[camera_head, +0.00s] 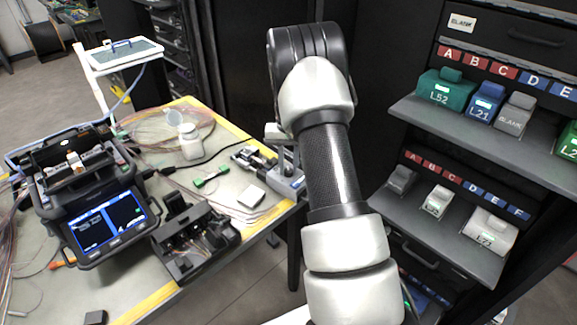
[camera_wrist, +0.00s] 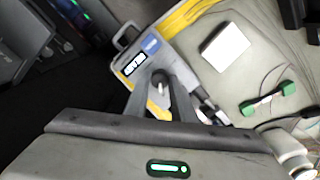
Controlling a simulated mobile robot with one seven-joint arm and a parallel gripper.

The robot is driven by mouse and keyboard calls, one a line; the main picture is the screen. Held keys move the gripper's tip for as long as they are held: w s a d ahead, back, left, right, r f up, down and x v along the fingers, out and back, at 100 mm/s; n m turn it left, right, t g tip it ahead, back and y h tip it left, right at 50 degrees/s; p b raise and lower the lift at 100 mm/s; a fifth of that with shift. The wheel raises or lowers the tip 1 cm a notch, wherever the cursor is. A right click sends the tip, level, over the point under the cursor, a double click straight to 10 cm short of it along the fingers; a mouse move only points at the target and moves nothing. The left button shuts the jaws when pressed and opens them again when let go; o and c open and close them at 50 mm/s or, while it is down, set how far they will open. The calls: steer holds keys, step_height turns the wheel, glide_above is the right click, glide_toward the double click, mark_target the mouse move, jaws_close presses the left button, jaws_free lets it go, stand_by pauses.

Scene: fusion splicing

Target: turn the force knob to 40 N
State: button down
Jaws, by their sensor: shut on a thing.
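The force knob (camera_wrist: 159,77) is a small dark round knob on a grey device (camera_wrist: 127,33) with a blue label and a small lit display (camera_wrist: 134,64). The digits on the display are too small to read for sure. My gripper (camera_wrist: 160,86) is shut on the knob, with one finger on each side of it. In the head view the grey device (camera_head: 291,188) stands at the table's right edge, partly behind my arm. The knob and my fingertips are not clear there.
A white block (camera_head: 251,195) and a green-ended part (camera_head: 211,177) lie left of the device. A splicer with a screen (camera_head: 104,221), a black fixture (camera_head: 196,240) and a white bottle (camera_head: 190,141) stand farther left. Shelves with labelled boxes (camera_head: 446,90) are at right.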

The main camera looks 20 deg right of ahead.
mark_target(288, 170)
steer(key=m, duration=0.5)
steer(key=shift+m, duration=0.3)
steer(key=m+p, duration=0.1)
steer(key=m, duration=0.4)
steer(key=shift+m, duration=0.3)
steer(key=c, duration=1.8)
jaws_free()
step_height(288, 170, up, 18)
steer(key=p, duration=0.1)
steer(key=shift+f, duration=0.25)
